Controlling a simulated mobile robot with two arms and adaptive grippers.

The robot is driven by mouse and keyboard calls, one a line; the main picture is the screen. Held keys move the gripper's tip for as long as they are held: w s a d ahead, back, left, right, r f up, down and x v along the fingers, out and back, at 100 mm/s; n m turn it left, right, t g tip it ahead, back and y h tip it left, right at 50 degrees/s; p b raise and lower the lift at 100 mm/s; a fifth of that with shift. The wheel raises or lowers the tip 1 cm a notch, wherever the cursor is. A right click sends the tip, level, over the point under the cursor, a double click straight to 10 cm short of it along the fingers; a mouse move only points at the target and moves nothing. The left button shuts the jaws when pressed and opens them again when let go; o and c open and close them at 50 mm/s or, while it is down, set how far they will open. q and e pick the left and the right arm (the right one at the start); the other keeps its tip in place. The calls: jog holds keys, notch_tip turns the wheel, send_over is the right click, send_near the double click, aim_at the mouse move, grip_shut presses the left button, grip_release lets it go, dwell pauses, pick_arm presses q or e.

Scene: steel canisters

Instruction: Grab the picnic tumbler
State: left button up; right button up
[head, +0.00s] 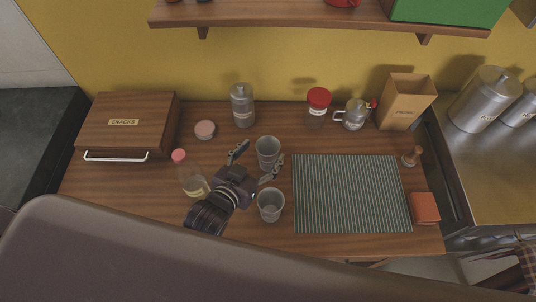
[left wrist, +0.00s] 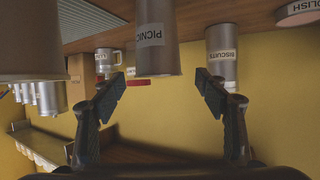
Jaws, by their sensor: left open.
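The picnic tumbler (head: 267,151) is a grey metal cup standing on the wooden counter; its PICNIC label shows in the left wrist view (left wrist: 157,58), where the scene appears upside down. My left gripper (head: 255,161) is open, with its fingers spread just short of the tumbler. In the left wrist view the tumbler lies ahead, between the open fingertips (left wrist: 160,82), and nothing is held. A second, similar cup (head: 270,205) stands nearer the front edge, right of my gripper; its side shows at the left of the wrist view (left wrist: 30,42). My right gripper is not in view.
A BISCUITS canister (left wrist: 222,52) and a small round tin (head: 205,130) stand behind. A pink-capped bottle (head: 191,175) is close to my left gripper's left side. A striped mat (head: 350,192) lies right. A red-lidded jar (head: 318,107) and brown box (head: 406,101) stand at the back.

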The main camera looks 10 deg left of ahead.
aim_at(272, 141)
pick_arm(q)
jog(key=x, duration=0.4)
jog(key=shift+w+d+f, duration=0.1)
jog(key=shift+d+f, duration=0.05)
jog(key=c, duration=1.7)
